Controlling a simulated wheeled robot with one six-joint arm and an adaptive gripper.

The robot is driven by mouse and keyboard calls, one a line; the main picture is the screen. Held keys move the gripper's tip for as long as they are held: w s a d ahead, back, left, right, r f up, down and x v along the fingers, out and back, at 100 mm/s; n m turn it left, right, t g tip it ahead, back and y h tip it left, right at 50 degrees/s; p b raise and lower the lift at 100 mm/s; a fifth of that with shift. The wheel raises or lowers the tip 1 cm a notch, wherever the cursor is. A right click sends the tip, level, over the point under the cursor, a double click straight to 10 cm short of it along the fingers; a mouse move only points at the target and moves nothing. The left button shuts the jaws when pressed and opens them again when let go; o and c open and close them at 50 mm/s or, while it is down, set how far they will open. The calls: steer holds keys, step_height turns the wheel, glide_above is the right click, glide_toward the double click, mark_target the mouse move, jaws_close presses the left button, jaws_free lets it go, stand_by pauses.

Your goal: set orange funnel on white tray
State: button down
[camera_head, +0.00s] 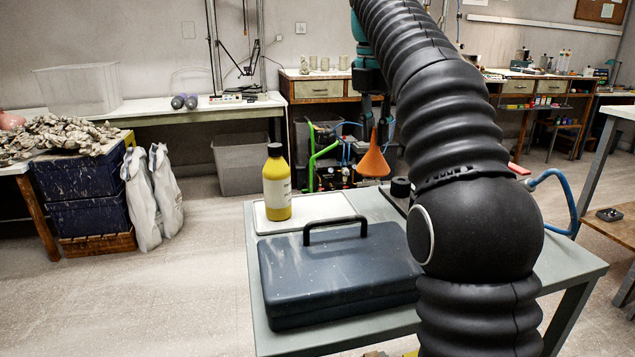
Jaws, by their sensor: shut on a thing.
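The orange funnel (373,161) hangs with its wide mouth down, above the far part of the grey table. My gripper (375,124) is shut on its narrow upper end. The white tray (330,206) lies flat on the table to the left of the funnel. A yellow bottle (277,186) with a dark cap stands upright on the tray's left part. The funnel is apart from the tray, to the right of it. The tray's near edge is partly hidden behind the case handle.
A dark closed case (335,275) with a raised handle fills the table (560,262) in front of the tray. A black round object (401,187) stands right of the tray, partly hidden by my arm. The tray's right part is bare.

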steer(key=shift+w+a+f, duration=0.5)
steer(key=shift+a+f, duration=1)
steer(key=shift+f, duration=0.1)
steer(key=shift+w+a+f, duration=0.5)
steer(key=shift+a+f, duration=0.95)
steer(key=shift+f, duration=0.15)
steer(key=shift+w+a+f, duration=0.5)
steer(key=shift+a+f, duration=1)
steer(key=shift+f, duration=0.1)
steer(key=shift+f, duration=0.1)
steer(key=c, duration=1.1)
jaws_free()
steer(key=shift+s+a+r, duration=0.15)
steer(key=shift+r, duration=1.8)
steer(key=shift+s+a+r, duration=0.15)
steer(key=shift+r, duration=1.75)
